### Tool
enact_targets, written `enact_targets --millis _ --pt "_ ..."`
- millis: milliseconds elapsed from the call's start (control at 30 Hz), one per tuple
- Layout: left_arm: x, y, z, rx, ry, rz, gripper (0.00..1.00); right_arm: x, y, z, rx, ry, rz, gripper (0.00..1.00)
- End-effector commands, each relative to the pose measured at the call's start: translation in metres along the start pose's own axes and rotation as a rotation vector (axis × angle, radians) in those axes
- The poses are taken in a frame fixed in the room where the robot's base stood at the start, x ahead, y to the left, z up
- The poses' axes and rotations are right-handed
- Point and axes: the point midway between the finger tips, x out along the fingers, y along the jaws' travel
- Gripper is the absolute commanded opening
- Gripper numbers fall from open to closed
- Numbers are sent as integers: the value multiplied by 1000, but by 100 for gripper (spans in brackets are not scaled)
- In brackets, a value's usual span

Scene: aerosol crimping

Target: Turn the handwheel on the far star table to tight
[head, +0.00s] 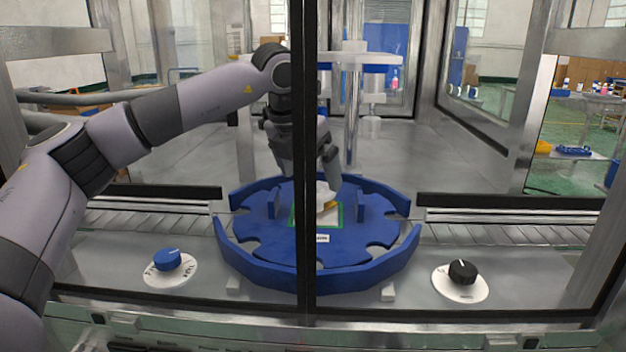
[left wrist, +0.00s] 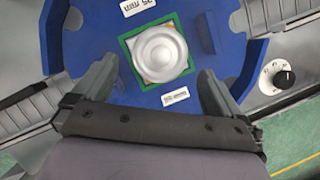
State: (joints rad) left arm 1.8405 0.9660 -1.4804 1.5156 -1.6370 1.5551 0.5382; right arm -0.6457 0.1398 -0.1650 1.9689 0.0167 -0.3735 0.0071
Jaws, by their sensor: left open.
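The blue star table (head: 350,245) stands behind the glass in the head view and fills the top of the left wrist view (left wrist: 75,40). At its middle is a round silver handwheel (left wrist: 160,52) on a square plate edged in green. In the head view the handwheel (head: 327,196) is partly hidden by the dark door post and my gripper. My left gripper (head: 312,172) reaches down just above it. In the left wrist view the gripper (left wrist: 157,85) is open, its fingers spread to either side and nearer the camera; no contact shows. My right gripper is out of view.
A blue knob (head: 168,260) and a black knob (head: 463,271) sit on white dials either side of the table. Roller conveyors (head: 510,232) run to both sides. The dark door post (head: 305,80) crosses the view. A raised rim (head: 270,275) surrounds the star table.

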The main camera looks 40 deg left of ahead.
Motion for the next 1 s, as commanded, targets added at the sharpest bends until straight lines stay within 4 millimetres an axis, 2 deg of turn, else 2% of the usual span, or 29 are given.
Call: enact_targets --millis 200,533,567,700,1000 --pt "26 0 0 1 2 0 100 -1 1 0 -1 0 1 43" --pt "31 0 0 1 -1 -1 100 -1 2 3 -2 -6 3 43" --pt "31 0 0 1 -1 -1 94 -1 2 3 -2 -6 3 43" --pt "30 0 0 1 -1 -1 48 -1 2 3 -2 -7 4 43" --pt "30 0 0 21 0 -10 48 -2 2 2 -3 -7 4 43"
